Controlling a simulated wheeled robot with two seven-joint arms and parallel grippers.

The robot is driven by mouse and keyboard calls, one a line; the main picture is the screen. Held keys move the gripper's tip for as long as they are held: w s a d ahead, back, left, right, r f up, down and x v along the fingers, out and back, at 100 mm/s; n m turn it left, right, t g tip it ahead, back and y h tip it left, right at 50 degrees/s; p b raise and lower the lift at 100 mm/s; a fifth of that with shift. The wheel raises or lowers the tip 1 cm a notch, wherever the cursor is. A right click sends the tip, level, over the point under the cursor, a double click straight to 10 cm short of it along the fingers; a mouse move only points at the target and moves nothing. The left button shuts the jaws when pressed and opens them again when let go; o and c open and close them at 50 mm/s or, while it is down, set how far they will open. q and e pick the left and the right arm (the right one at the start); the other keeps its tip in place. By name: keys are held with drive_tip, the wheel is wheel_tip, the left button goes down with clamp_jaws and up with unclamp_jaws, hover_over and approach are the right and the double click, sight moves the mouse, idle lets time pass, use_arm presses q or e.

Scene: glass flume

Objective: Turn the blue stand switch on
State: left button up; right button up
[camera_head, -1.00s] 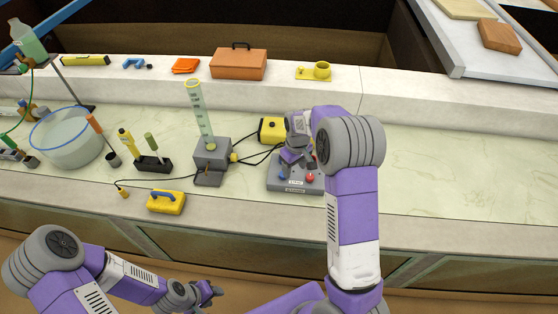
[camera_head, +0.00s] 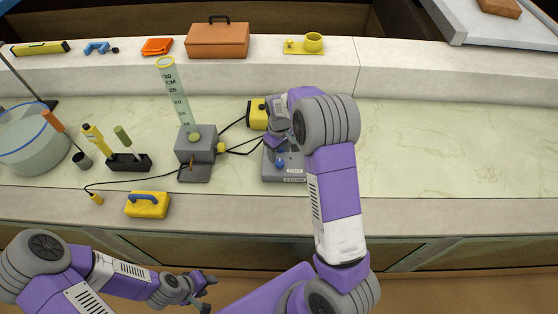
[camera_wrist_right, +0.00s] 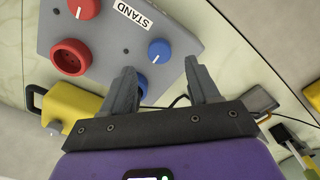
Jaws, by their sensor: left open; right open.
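The grey control box (camera_head: 268,177) sits on the bench under my right arm. It also shows in the right wrist view (camera_wrist_right: 105,45), with a STAND label. The blue stand switch (camera_wrist_right: 160,50) is a round knob with a white pointer mark beside that label. It shows in the head view as a small blue knob (camera_head: 280,162). My right gripper (camera_wrist_right: 160,68) is open, its fingertips on either side of the line to the blue knob; contact cannot be told. A second blue part (camera_wrist_right: 136,82) is partly hidden by a finger. My left gripper (camera_head: 208,284) is open and empty, low in front of the bench.
A red knob (camera_wrist_right: 84,8) and red socket (camera_wrist_right: 70,57) are on the same box. A yellow case (camera_head: 257,114) stands behind it with black cables. A grey block with a measuring cylinder (camera_head: 173,90) is left. The bench right of my arm is clear.

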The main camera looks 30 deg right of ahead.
sight(279, 162)
wheel_tip(279, 162, down, 5)
drive_tip(key=shift+f+b, duration=0.1)
drive_tip(key=shift+b, duration=0.25)
drive_tip(key=c, duration=1)
drive_tip(key=shift+c, duration=0.2)
